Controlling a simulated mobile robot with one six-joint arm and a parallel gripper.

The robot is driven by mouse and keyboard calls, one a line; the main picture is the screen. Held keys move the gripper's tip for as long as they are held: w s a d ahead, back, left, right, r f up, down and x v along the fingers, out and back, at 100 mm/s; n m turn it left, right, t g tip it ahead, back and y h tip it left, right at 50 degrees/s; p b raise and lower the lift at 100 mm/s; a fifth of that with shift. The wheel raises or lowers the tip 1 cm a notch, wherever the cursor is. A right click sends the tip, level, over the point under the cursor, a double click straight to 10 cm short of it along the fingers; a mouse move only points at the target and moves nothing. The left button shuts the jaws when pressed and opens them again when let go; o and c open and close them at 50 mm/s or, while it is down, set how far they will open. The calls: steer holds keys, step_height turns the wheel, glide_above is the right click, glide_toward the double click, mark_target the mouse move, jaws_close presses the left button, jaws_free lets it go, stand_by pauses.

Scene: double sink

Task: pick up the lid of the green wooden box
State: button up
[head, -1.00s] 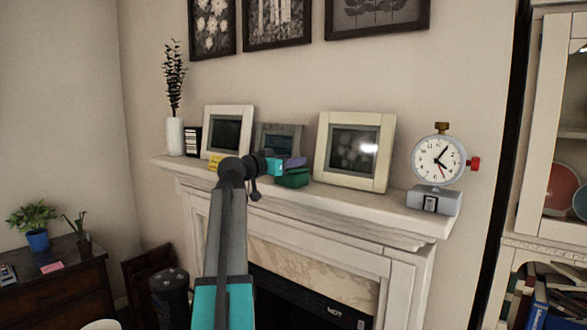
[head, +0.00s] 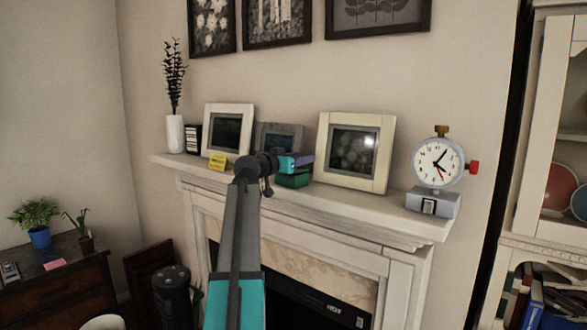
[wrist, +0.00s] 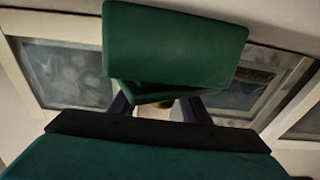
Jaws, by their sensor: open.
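The green box (head: 293,180) sits on the mantel between the grey frame and the right cream frame. In the wrist view a wide green panel of the box (wrist: 175,45) fills the upper middle, with a narrower green part just below it. I cannot tell for sure which part is the lid. My gripper (head: 302,161) is just above the box in the head view and partly overlaps it. In the wrist view its two dark fingers (wrist: 160,108) are apart, just below the green parts. I see nothing held, and contact is unclear.
Close by are a grey frame (head: 277,138), a cream frame (head: 380,150) at right and a yellow block (head: 218,162) at left. A clock on a grey base (head: 433,202) stands at the mantel's right end. Bare mantel (head: 345,203) lies in front of the cream frame.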

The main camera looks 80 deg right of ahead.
jaws_close()
steer(key=shift+r, duration=0.15)
steer(key=shift+r+b, duration=1.55)
steer(key=shift+r, duration=3.35)
